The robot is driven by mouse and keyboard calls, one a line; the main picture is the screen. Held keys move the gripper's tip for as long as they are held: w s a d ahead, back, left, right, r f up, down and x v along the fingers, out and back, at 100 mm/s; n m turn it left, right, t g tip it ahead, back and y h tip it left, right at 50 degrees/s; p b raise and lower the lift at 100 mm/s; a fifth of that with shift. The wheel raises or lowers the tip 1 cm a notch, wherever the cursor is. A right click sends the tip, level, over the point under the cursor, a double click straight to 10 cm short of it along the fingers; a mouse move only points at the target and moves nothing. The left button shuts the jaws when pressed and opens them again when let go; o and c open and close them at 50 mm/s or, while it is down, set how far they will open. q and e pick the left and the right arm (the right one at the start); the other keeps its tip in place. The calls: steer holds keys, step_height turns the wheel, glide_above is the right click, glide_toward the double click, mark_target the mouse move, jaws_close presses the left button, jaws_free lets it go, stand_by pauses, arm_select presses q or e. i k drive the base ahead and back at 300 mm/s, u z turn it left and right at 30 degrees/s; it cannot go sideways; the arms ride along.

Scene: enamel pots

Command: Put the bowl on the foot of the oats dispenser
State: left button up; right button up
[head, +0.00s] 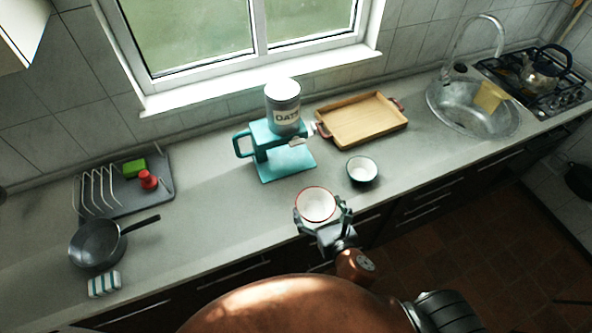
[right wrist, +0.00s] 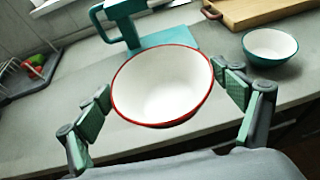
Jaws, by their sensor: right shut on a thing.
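The white bowl with a red rim (head: 316,204) is between the fingers of my right gripper (head: 323,215), which is shut on it at the counter's front edge. In the right wrist view the bowl (right wrist: 163,88) is upright or slightly tilted, with a finger on each side, and looks empty. The teal oats dispenser (head: 268,134), with its OATS jar (head: 283,105), stands behind and to the left of the bowl. Its flat teal foot (head: 287,166) is bare. The foot also shows behind the bowl in the right wrist view (right wrist: 175,39). My left gripper is not in view.
A teal bowl with a white inside (head: 362,170) stands right of the foot. A wooden tray (head: 361,119) lies behind it. A dish rack (head: 125,185), a pan (head: 97,245) and a striped block (head: 104,284) are at the left. The counter before the foot is clear.

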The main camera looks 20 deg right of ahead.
mark_target(291, 157)
steer(key=k, duration=0.9)
steer(key=u, duration=0.6)
steer(key=i, duration=1.45)
steer(key=z, duration=0.6)
